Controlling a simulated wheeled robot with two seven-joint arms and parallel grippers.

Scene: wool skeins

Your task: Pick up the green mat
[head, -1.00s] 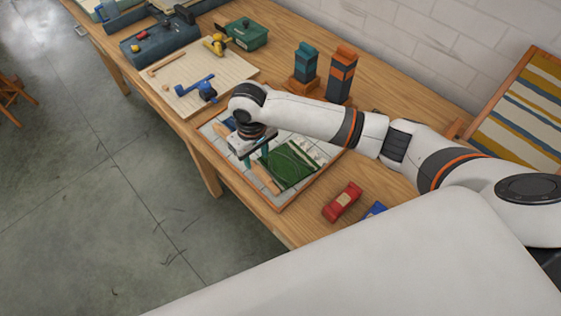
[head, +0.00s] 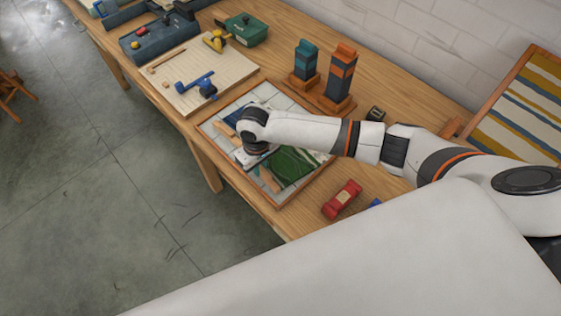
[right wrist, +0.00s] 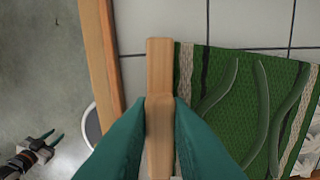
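The green mat (head: 293,166) lies in the wood-framed tray (head: 281,205); it has pale stripes and curved raised ridges in the right wrist view (right wrist: 238,100). A wooden bar (right wrist: 160,62) runs along its left edge, seemingly its handle. In the head view my wrist hides the fingers and part of the mat. My left gripper (right wrist: 51,138) shows small in the right wrist view, fingers apart and empty, over the floor.
A red skein (head: 342,199) lies right of the tray. Two dark towers with orange parts (head: 340,75) stand behind it. A pale board (head: 190,85) with blue and yellow tools lies to the left. A striped panel (head: 520,110) is at the right.

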